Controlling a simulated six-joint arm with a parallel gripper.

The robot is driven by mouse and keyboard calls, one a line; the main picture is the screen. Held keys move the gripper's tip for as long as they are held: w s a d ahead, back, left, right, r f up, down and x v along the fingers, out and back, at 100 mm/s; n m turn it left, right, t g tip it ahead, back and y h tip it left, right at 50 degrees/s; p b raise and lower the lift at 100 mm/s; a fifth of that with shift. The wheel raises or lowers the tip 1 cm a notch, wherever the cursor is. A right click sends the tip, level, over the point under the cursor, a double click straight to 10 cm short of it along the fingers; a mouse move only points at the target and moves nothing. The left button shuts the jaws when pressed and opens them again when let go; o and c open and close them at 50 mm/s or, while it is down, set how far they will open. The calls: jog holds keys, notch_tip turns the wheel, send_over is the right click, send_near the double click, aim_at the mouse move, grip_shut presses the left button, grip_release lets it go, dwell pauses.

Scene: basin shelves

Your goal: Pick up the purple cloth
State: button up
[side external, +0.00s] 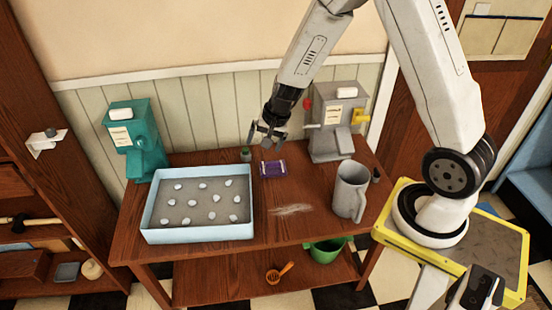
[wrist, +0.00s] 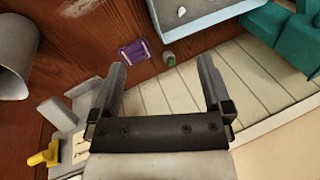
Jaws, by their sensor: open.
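The purple cloth (side external: 273,168) lies folded flat on the wooden table, near its back edge, between the light blue basin and the grey machine. It also shows in the wrist view (wrist: 134,52), beyond my fingertips. My gripper (side external: 267,136) hangs above the back of the table, above the cloth and apart from it. In the wrist view its two fingers (wrist: 163,72) are spread wide with nothing between them.
The light blue basin (side external: 148,205) with several pale lumps stands left. A small green-topped bottle (side external: 246,154) is beside the cloth. A grey jug (side external: 350,191), a grey machine (side external: 330,135) and a teal machine (side external: 137,150) also stand there. The table's front middle is clear except for a pale smear.

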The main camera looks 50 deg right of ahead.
jog(key=w+d+f+m, duration=0.5)
jog(key=d+f+m, duration=0.2)
jog(key=f, duration=0.2)
jog(key=m+t+h, duration=0.1)
jog(key=m, duration=0.7)
send_near(272, 169)
jog(key=shift+s+a+f, duration=0.1)
jog(key=shift+s+a, duration=0.2)
jog(key=shift+a, duration=0.05)
jog(key=shift+x, duration=1.25)
jog(key=shift+w, duration=0.1)
jog(key=shift+d+x, duration=0.15)
jog(key=shift+x, duration=1.1)
jog(key=shift+d+x, duration=0.15)
jog(key=shift+x, duration=1.15)
jog(key=shift+w, duration=0.1)
jog(key=c, duration=1)
jog(key=shift+c, duration=0.2)
